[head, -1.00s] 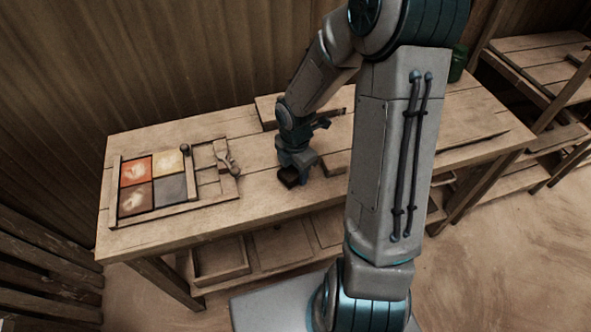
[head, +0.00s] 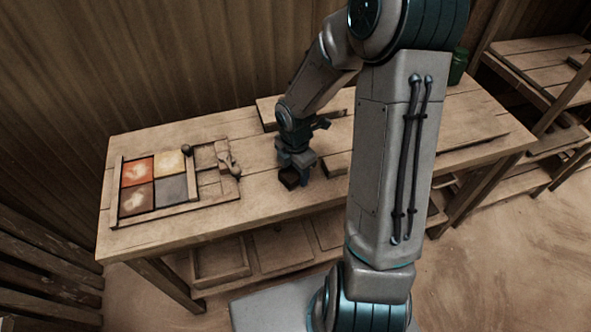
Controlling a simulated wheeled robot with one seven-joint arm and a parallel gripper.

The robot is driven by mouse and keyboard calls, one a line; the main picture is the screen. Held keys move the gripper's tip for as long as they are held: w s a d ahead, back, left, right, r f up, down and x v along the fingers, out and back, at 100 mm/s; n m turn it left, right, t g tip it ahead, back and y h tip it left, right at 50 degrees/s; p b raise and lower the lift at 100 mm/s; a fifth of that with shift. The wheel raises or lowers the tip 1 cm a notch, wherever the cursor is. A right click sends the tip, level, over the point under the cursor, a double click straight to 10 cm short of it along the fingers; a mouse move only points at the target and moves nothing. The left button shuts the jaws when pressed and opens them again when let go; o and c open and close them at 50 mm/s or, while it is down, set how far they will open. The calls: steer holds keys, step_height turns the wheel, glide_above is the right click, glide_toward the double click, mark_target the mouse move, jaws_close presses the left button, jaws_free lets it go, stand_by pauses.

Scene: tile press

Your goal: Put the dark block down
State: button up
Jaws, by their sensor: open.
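The dark block (head: 289,178) is a small dark brown piece at the wooden table's front part, right of the tile press. It looks to rest on the tabletop, though its contact is too small to see clearly. My gripper (head: 295,168) points down right over the block, with its fingers open around or just above it; the exact gap is hidden. The tile press (head: 184,211) is a wooden frame at the left of the table.
A lever with a pale handle (head: 229,163) and a dark knob (head: 187,149) sit at the press's right side. Boards lie behind and right of my gripper. The wooden table (head: 255,205) has bare room between press and block. A green container (head: 458,65) stands at the back right.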

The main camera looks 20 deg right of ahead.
steer(key=shift+s+d+f, duration=0.15)
steer(key=shift+s+f, duration=0.45)
steer(key=shift+f, duration=0.15)
steer(key=shift+w+r+g+p, duration=0.1)
steer(key=shift+r+g+p, duration=0.25)
steer(key=shift+r, duration=0.1)
step_height(320, 180, up, 12)
steer(key=p, duration=0.2)
steer(key=s+r+m+t, duration=0.1)
steer(key=s+r+m, duration=0.4)
steer(key=m, duration=0.6)
steer(key=s+a+r+m+t, duration=0.1)
steer(key=s+r+m+t, duration=0.1)
steer(key=s+r+m, duration=0.4)
steer(key=shift+s+r+m, duration=0.25)
steer(key=shift+s+m, duration=1.3)
steer(key=shift+m, duration=1.25)
steer(key=shift+a, duration=0.1)
